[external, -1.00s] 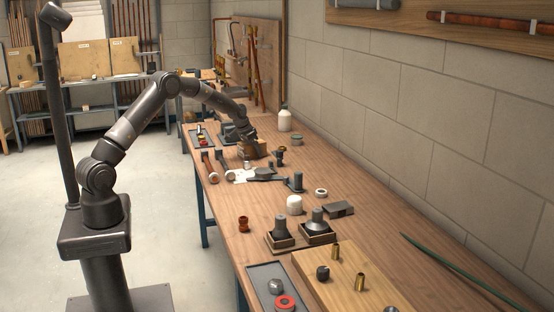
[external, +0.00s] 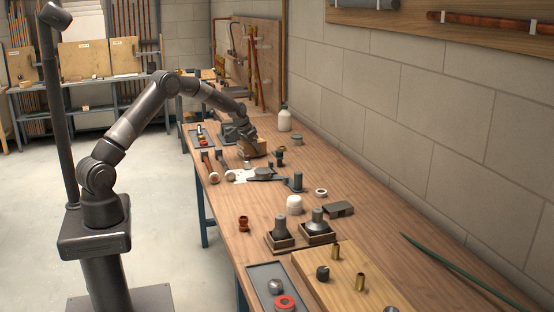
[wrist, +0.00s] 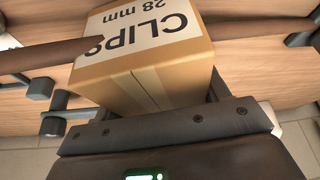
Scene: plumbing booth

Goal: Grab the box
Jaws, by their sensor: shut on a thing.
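The box (wrist: 150,60) is brown cardboard with a white label reading "CLIPS 28 mm". In the wrist view it sits directly in front of my gripper (wrist: 160,108), between the two fingers, which are shut on it. In the external view the box (external: 254,149) is small at the far part of the workbench, under my gripper (external: 252,138), and looks slightly tilted. My gripper hides part of it. I cannot tell whether its underside touches the bench.
The wooden workbench (external: 345,237) runs along a block wall. A white jar (external: 294,205) and a wooden board (external: 365,285) with fittings lie closer to the camera.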

